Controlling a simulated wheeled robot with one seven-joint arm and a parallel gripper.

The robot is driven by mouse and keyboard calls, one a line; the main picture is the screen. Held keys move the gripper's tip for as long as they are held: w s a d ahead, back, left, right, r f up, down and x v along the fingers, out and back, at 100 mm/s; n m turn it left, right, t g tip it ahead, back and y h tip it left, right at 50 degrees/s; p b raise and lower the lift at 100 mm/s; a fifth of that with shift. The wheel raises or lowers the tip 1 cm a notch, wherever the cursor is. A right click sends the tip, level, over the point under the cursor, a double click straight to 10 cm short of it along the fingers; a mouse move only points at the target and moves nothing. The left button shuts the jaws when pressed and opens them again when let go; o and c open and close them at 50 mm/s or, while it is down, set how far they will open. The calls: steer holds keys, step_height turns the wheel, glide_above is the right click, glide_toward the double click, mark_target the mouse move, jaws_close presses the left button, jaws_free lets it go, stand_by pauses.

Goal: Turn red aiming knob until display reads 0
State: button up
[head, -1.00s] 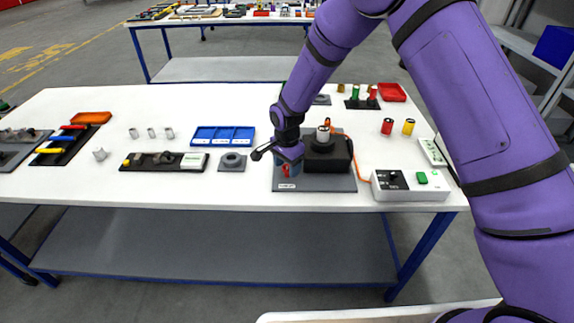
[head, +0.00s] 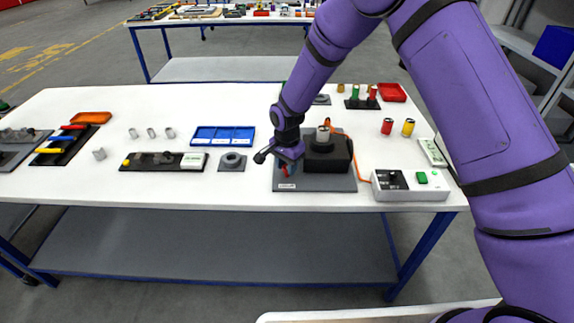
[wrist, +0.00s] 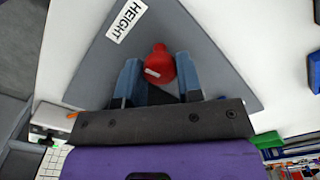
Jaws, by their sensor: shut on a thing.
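A red knob (wrist: 160,65) with a white mark stands on a grey plate (wrist: 215,60) with a white label reading HEIGHT. In the head view the red knob (head: 285,170) shows as a small red bit at the front left of the grey plate (head: 325,184). My gripper (wrist: 158,75) has its two blue fingers on either side of the red knob and is shut on it. In the head view my gripper (head: 287,165) points down at the plate. I cannot make out a display reading in either view.
A black block (head: 328,155) with a metal cylinder stands on the plate, right of my gripper. A white control box (head: 412,190) with a green button lies farther right, by an orange cable. A blue tray (head: 222,136) and a grey ring block (head: 232,161) lie to the left.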

steer(key=n, duration=1.2)
steer(key=shift+n, duration=0.3)
steer(key=n, duration=1.2)
steer(key=shift+n, duration=0.3)
steer(key=o, duration=0.9)
step_height(320, 180, up, 11)
steer(key=shift+f, duration=0.1)
